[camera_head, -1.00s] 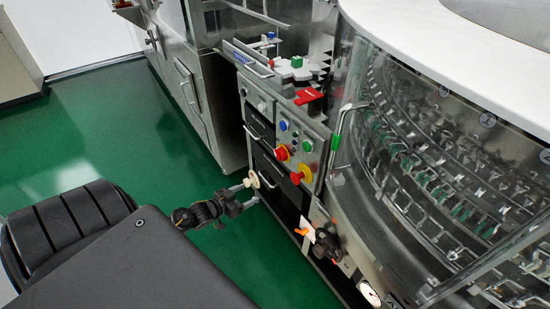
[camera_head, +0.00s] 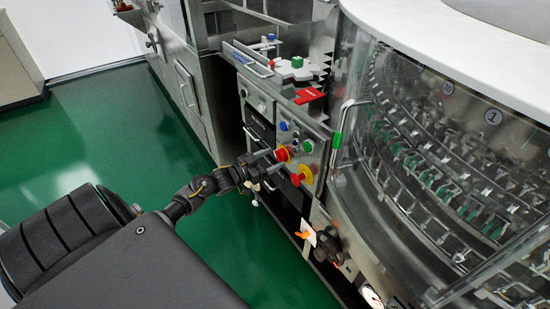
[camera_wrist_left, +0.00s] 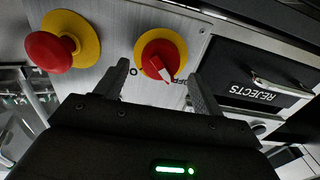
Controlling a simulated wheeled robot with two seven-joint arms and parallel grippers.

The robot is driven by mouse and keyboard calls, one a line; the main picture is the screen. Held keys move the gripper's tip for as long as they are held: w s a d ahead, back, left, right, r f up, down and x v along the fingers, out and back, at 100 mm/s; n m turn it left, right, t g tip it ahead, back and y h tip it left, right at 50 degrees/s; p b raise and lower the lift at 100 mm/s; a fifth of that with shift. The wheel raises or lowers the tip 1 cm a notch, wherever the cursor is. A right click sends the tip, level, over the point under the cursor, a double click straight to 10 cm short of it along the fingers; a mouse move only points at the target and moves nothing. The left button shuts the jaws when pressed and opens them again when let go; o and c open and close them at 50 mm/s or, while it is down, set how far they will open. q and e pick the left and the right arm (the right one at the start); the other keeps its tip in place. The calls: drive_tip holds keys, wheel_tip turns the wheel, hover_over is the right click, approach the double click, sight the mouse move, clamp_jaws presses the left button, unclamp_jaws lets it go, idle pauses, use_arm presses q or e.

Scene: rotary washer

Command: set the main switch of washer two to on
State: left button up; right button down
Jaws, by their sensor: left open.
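The main switch is a red rotary knob (camera_wrist_left: 157,57) with a white pointer on a yellow ring, on a steel panel. In the left wrist view its pointer aims down and slightly right; the letters beside it are partly hidden by my fingers. In the head view the same switch (camera_head: 282,153) is just beyond my left fingertips. My left gripper (camera_head: 268,162) is open and empty. In the left wrist view its fingers (camera_wrist_left: 158,76) stand either side of the knob, apparently short of it. My right gripper is not in view.
A red mushroom button (camera_wrist_left: 48,50) on a yellow ring sits close beside the switch; it also shows in the head view (camera_head: 302,174). A REJECTS drawer (camera_wrist_left: 265,80) is on the other side. A curved glass guard (camera_head: 355,150) stands right of the panel. Green floor is clear at left.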

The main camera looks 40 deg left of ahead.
use_arm(q)
drive_tip(key=shift+x, duration=0.85)
drive_tip(key=shift+w, duration=0.2)
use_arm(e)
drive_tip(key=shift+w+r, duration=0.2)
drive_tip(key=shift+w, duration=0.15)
use_arm(q)
drive_tip(key=c, duration=0.9)
drive_tip(key=shift+c, duration=0.2)
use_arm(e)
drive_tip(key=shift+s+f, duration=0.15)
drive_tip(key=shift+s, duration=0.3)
